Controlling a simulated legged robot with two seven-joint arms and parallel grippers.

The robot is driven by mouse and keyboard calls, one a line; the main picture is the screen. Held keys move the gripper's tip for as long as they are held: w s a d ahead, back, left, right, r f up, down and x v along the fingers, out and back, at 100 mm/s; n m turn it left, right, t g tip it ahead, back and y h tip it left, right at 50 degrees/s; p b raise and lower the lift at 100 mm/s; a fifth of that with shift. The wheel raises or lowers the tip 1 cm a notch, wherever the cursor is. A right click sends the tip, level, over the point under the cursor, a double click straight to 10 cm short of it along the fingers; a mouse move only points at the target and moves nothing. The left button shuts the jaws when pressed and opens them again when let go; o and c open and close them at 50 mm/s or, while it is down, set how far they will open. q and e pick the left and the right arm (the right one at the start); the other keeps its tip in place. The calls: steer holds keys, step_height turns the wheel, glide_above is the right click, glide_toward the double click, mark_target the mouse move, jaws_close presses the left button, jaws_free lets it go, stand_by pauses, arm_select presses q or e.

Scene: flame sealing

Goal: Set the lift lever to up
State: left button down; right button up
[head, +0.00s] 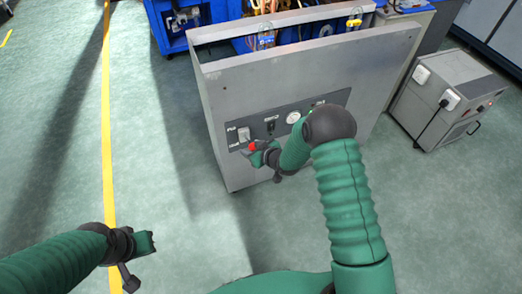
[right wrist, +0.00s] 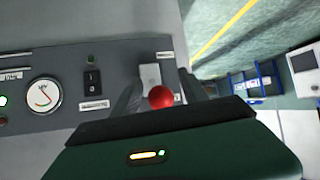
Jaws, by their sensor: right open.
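The lift lever has a red ball knob (head: 252,146), and it sits at the left end of the dark control panel on the grey cabinet. A pale lever plate (head: 244,134) shows just above the knob in the head view. My right gripper (head: 264,153) is open at the lever. In the right wrist view the red knob (right wrist: 161,97) lies between the two dark fingers of the gripper (right wrist: 160,86). I cannot tell whether a finger touches it. My left gripper (head: 146,243) hangs over the floor at lower left, away from the cabinet; its jaws are unclear.
The panel also carries a black switch (right wrist: 92,82) and a round gauge (right wrist: 42,95). The grey cabinet (head: 290,70) is open on top. A grey wheeled unit (head: 440,105) stands at right and a blue cart (head: 170,35) behind. The floor at left is clear.

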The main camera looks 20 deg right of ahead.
steer(key=p+v, duration=0.3)
steer(key=v, duration=1.2)
steer(key=shift+p, duration=0.3)
steer(key=s+a+r+m+g+h+p, duration=0.15)
steer(key=s+r+g, duration=0.3)
steer(key=s, duration=0.45)
steer(key=s+a+r+m+g+h, duration=0.25)
steer(key=s+r, duration=0.35)
steer(key=s, duration=0.4)
step_height(320, 180, up, 16)
steer(key=d+y+p, duration=0.1)
steer(key=p, duration=1.5)
steer(key=shift+w+d+r+g+p, duration=0.2)
steer(key=shift+w+g+p, duration=0.1)
steer(key=shift+g, duration=0.1)
